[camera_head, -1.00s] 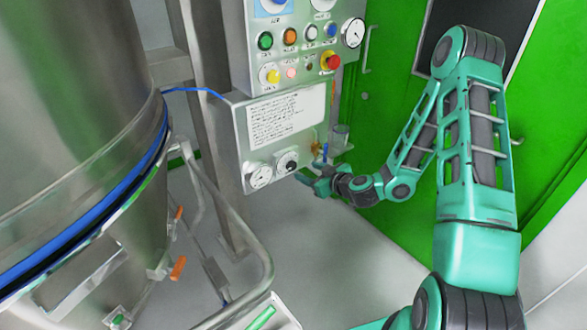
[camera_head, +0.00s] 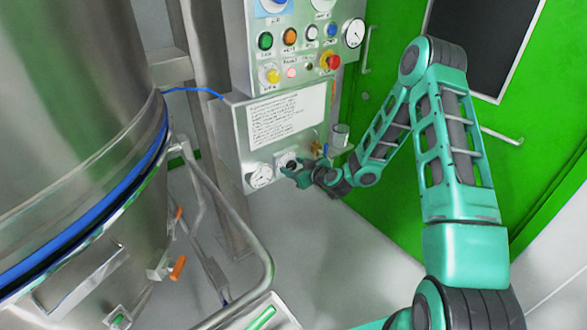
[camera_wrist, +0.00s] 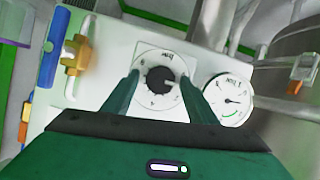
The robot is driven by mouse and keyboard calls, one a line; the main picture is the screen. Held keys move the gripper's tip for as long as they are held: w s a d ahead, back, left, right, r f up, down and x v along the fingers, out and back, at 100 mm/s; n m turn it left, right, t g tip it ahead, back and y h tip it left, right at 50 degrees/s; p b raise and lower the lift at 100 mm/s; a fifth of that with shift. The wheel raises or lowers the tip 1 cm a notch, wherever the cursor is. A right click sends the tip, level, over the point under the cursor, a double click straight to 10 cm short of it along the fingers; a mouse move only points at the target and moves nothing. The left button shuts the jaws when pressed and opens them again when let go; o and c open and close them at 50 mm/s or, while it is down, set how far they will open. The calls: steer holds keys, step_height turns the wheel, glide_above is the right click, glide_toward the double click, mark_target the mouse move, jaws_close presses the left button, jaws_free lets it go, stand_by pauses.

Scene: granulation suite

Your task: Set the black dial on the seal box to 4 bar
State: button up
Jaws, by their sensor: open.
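The seal box (camera_head: 228,130) is a grey metal box with a printed text sheet on its front. In the wrist view its black dial (camera_wrist: 160,80) sits on a round white scale plate marked with numbers. I cannot read the dial's setting. My gripper (camera_wrist: 160,82) is open, with one finger on each side of the dial; I cannot tell whether they touch it. In the head view my gripper (camera_head: 293,176) is at the box's lower right and partly hides the dial. A round white pressure gauge (camera_wrist: 229,100) is beside the dial; it also shows in the head view (camera_head: 261,176).
A yellow fitting with a blue handle (camera_wrist: 55,48) is on the box, left of the dial in the wrist view. A control panel with coloured buttons (camera_head: 297,45) is above the box. A large steel vessel (camera_head: 70,110) and bent rail (camera_head: 235,220) stand left. A green door (camera_head: 400,225) is behind my arm.

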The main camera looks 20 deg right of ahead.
steer(key=c, duration=1.1)
steer(key=shift+o, duration=0.2)
steer(key=m, duration=0.1)
steer(key=m+y, duration=0.1)
steer(key=shift+d+m+g+y, duration=0.3)
steer(key=m+y, duration=0.2)
steer(key=m, duration=0.1)
steer(key=shift+w+d+f+g, duration=0.15)
steer(key=shift+d+g, duration=0.05)
steer(key=shift+g, duration=0.1)
steer(key=m+y, duration=0.1)
steer(key=m, duration=0.1)
steer(key=m+y, duration=0.1)
steer(key=m, duration=0.1)
steer(key=shift+d+f+y, duration=0.2)
steer(key=shift+y, duration=0.1)
steer(key=shift+f+m+t+y, duration=0.2)
steer(key=shift+m+t+y, duration=0.35)
steer(key=shift+m, duration=1.05)
steer(key=shift+d, duration=0.1)
steer(key=shift+f, duration=0.1)
